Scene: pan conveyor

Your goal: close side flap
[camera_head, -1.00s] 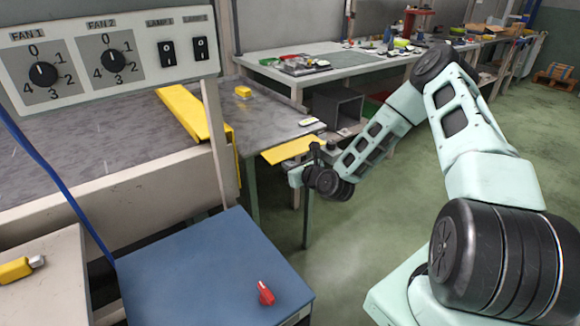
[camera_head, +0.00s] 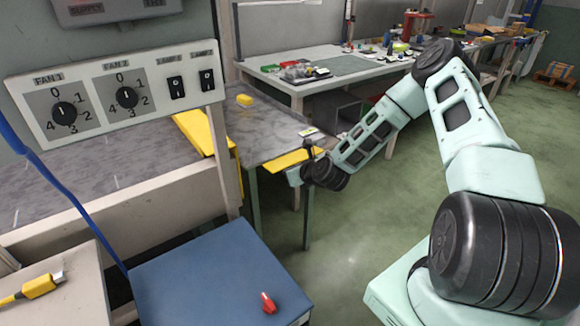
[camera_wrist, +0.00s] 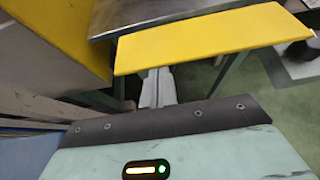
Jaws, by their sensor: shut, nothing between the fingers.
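A flat yellow flap (camera_head: 290,160) sticks out, about level, from the near right end of the grey metal worktop (camera_head: 262,125). In the wrist view this flap (camera_wrist: 210,40) spans the upper middle as a broad yellow plate. My gripper (camera_wrist: 155,88) shows below the flap's near edge in the wrist view, its fingers shut and empty. In the head view my gripper (camera_head: 295,177) is at the flap's near side, small and partly hidden by the wrist. I cannot tell whether the fingers touch the flap.
Another yellow panel (camera_head: 196,133) lies along the worktop; a yellow surface (camera_wrist: 55,40) fills the wrist view's upper left. A small yellow block (camera_head: 244,100) sits on the worktop. A switch panel (camera_head: 118,99) and a blue-topped box (camera_head: 205,270) stand left. Green floor is clear below my arm.

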